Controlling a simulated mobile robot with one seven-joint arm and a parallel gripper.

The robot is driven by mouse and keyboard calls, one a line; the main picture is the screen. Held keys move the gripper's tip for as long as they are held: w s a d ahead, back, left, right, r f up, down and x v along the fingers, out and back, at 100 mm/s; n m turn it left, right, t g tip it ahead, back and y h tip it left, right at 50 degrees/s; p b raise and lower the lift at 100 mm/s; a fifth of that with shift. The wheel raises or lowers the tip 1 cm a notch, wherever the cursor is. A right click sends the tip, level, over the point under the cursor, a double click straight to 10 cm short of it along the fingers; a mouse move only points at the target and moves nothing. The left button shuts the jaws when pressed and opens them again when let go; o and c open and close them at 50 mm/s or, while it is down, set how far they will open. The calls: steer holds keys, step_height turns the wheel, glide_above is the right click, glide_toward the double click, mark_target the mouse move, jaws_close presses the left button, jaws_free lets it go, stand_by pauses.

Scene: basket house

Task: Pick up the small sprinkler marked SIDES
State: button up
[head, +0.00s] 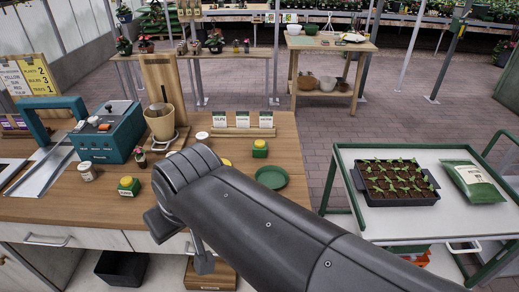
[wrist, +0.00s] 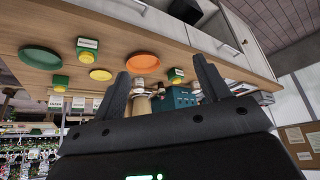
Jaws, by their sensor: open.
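Small green blocks with yellow tops and pale labels stand on the wooden bench (head: 60,205). In the head view one block (head: 128,187) is at the front left and another (head: 260,148) near the green saucer (head: 272,177). The wrist view shows several such blocks, including one at the bench edge (wrist: 88,44), one near the fingers (wrist: 175,76) and one farther off (wrist: 60,83). Their lettering is too small to read, so I cannot tell which is marked SIDES. My gripper (wrist: 163,85) is open and empty near the bench's front edge; my arm hides part of the bench.
A teal machine (head: 110,130), a white jar (head: 86,171) and a pot on a wooden stand (head: 160,122) occupy the left of the bench. Label cards (head: 243,120) stand behind. A trolley with a seedling tray (head: 395,182) is at right. An orange saucer (wrist: 130,60) shows in the wrist view.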

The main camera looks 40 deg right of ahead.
steer(key=shift+o, duration=0.4)
steer(key=w+d+r+m+h, duration=0.2)
steer(key=w+d+m, duration=0.1)
steer(key=w+d, duration=0.5)
steer(key=m+g+h, duration=0.1)
steer(key=m+g, duration=0.2)
steer(key=m, duration=0.3)
glide_toward(260, 143)
steer(key=f, duration=0.2)
steer(key=x, duration=0.4)
steer(key=shift+m+t, duration=0.3)
steer(key=shift+d+x, duration=0.15)
steer(key=shift+x, duration=1.45)
steer(key=shift+d+x, duration=0.15)
steer(key=shift+x, duration=1.5)
steer(key=shift+w+r, duration=0.15)
steer(key=shift+w, duration=0.05)
